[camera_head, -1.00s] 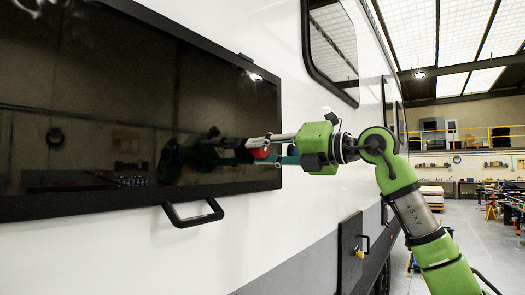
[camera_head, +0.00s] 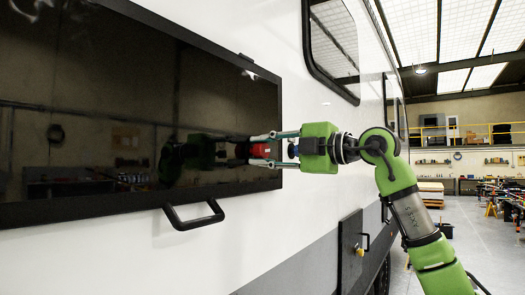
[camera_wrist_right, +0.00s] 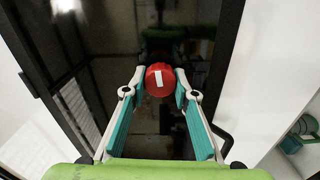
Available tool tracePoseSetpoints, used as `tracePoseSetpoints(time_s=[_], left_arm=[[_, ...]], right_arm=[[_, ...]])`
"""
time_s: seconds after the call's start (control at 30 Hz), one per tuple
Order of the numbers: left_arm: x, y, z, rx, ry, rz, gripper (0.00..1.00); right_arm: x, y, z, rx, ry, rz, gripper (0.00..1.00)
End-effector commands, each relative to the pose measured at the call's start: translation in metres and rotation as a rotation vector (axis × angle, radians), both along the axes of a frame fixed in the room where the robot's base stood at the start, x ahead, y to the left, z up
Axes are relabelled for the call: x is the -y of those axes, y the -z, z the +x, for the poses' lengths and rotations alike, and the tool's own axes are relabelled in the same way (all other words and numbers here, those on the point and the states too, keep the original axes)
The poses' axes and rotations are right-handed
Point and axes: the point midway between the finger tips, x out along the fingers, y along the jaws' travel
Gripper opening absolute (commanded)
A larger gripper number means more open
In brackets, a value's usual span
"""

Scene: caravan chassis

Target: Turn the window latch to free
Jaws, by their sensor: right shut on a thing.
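The window latch is a round red knob (camera_wrist_right: 160,78) with a white mark, on the dark window (camera_wrist_right: 112,62). The white mark is nearly upright, leaning slightly, in the right wrist view. My right gripper (camera_wrist_right: 160,84) has its two fingers at either side of the knob and is shut on it. In the head view the red knob (camera_head: 259,150) shows at the tips of my right gripper (camera_head: 262,150), in front of the dark window (camera_head: 90,120). My left gripper is not in view.
A black handle (camera_head: 193,216) sticks out below the window. The white caravan wall (camera_head: 310,210) runs to the right, with another window (camera_head: 333,45) above my right arm. A lower hatch (camera_head: 350,245) with a yellow knob is below it.

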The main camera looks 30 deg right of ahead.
Motion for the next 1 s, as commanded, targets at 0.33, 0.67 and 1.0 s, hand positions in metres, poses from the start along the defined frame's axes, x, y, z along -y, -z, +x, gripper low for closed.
tracePoseSetpoints(time_s=[0.33, 0.67, 1.0], left_arm=[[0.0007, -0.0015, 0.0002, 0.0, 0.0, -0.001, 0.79], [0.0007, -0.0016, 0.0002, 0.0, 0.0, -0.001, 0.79], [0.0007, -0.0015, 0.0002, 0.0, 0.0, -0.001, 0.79]], right_arm=[[-0.0002, -0.0002, 0.0001, -0.048, -0.001, 0.113, 0.05], [-0.0001, 0.0, 0.0002, -0.055, -0.001, 0.132, 0.05], [0.0001, 0.0001, 0.0003, -0.055, 0.0, 0.131, 0.44]])
